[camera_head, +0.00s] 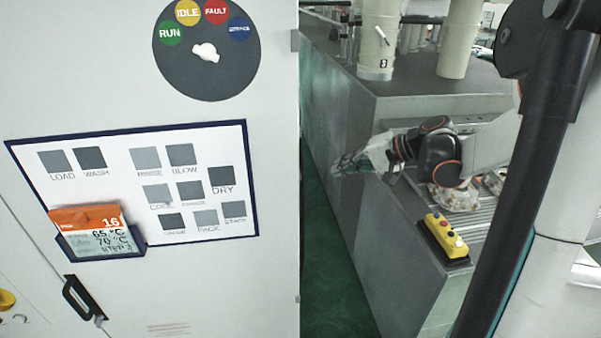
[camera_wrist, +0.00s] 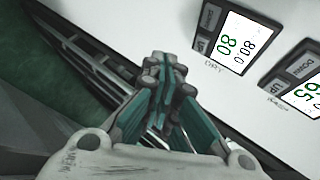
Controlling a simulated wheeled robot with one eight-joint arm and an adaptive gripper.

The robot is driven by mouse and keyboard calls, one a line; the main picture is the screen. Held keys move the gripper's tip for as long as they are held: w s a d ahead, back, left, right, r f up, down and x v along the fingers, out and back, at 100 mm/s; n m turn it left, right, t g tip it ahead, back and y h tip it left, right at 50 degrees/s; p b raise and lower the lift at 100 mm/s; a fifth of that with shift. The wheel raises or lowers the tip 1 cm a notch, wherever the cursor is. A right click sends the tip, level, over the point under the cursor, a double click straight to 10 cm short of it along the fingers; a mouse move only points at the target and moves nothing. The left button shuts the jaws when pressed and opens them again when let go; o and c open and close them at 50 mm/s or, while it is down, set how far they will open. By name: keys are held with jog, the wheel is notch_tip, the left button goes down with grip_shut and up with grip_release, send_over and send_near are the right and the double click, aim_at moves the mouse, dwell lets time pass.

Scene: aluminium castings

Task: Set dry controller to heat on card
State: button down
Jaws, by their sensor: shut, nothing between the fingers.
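The card (camera_head: 88,217), orange on top with a 16, sits in a dark holder on the white panel in the head view. Its lower part reads about 65 °C, 70 °C and STEP 3; the small labels before the numbers are too blurred to read. In the wrist view the dry controller (camera_wrist: 232,42) has a lit display with green digits, seen at an angle and seemingly 80, with dark UP and DOWN buttons on its left. My gripper (camera_wrist: 165,62) is shut and empty, left of this controller and apart from it. My gripper also shows in the head view (camera_head: 347,162).
A second controller (camera_wrist: 302,88) with a green display stands to the right of the first. A process panel (camera_head: 245,190) and a RUN/IDLE/FAULT dial (camera_head: 206,52) are at left. A yellow button box (camera_head: 446,235) is on the grey machine. Green floor lies between.

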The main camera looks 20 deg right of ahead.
jog(key=w+a, duration=0.1)
jog(key=a, duration=0.5)
jog(key=shift+w, duration=0.4)
jog(key=shift+a, duration=0.25)
dwell(0.9)
jog(key=shift+w+a, duration=0.15)
jog(key=shift+a, duration=0.1)
jog(key=shift+a, duration=0.35)
dwell(0.8)
jog(key=shift+d, duration=0.75)
jog(key=shift+s+d+b, duration=0.2)
jog(key=shift+s+d, duration=0.1)
jog(key=shift+d, duration=0.5)
jog(key=shift+s+d+b, duration=0.25)
jog(key=shift+d, duration=0.6)
jog(key=shift+s+d+b, duration=0.2)
jog(key=shift+s+d, duration=0.1)
jog(key=shift+d, duration=0.5)
dwell(0.3)
